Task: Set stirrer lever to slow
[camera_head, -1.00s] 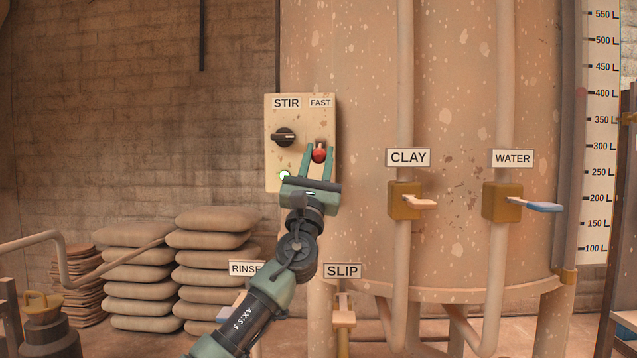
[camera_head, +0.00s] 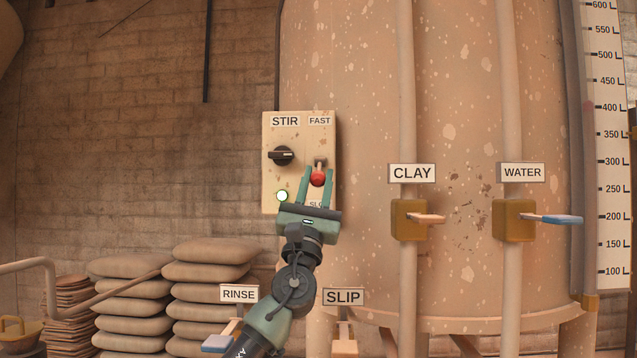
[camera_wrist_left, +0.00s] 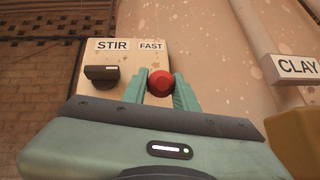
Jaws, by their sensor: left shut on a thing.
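The stirrer panel (camera_head: 271,137) is a cream box on the tank with STIR and FAST labels at its top. A second label under the lever is partly hidden by my gripper; only "SLO" can be made out. The stirrer lever (camera_head: 318,178) has a red ball knob, which sits below its slot, about mid-panel. My left gripper (camera_head: 318,178) is shut on the knob, one finger on each side. The knob (camera_wrist_left: 159,83) also shows between the fingers in the left wrist view. My right gripper is not in view.
The CLAY valve (camera_head: 408,220) and WATER valve (camera_head: 513,220) stand to the right. RINSE (camera_head: 239,294) and SLIP (camera_head: 343,297) labels are below. Stacked sacks (camera_head: 205,273) lie left.

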